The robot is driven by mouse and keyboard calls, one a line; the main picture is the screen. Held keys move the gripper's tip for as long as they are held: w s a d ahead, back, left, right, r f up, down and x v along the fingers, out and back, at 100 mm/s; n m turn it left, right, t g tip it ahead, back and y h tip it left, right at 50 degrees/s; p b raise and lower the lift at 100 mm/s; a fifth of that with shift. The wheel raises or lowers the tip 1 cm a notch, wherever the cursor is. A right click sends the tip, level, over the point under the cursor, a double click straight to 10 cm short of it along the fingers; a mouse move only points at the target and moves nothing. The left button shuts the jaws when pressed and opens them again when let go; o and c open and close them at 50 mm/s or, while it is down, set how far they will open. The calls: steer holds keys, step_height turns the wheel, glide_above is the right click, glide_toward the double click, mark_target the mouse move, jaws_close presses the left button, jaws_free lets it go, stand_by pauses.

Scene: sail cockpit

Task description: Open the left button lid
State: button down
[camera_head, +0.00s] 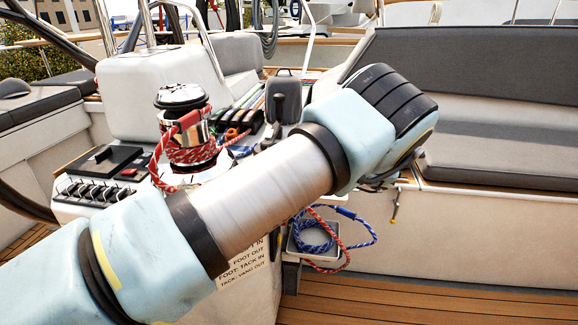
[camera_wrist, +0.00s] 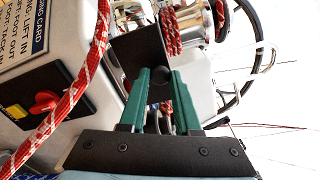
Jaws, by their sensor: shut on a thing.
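In the wrist view, the two green fingers of my gripper (camera_wrist: 165,100) are closed together, with a small dark rounded piece (camera_wrist: 160,82) between them near the tips. A flat black plate (camera_wrist: 140,50) lies just beyond the tips and touches or overlaps this piece in the picture. I cannot tell for sure whether the plate is the left button lid. In the head view, my arm crosses the picture and my gripper is hidden behind its end. A black lid-like panel (camera_head: 98,160) sits on the white console at left, beside a row of switches.
A chrome winch (camera_head: 190,125) wrapped in red rope stands on the console. A red rope (camera_wrist: 85,85) crosses the left of the wrist view, over a black panel with a red switch (camera_wrist: 45,102). Grey cushioned seats (camera_head: 470,70) are at right.

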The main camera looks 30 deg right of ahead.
steer(key=shift+w, duration=0.1)
steer(key=c, duration=0.9)
jaws_free()
steer(key=b+v, duration=0.2)
steer(key=v, duration=0.8)
steer(key=shift+s+d, duration=0.3)
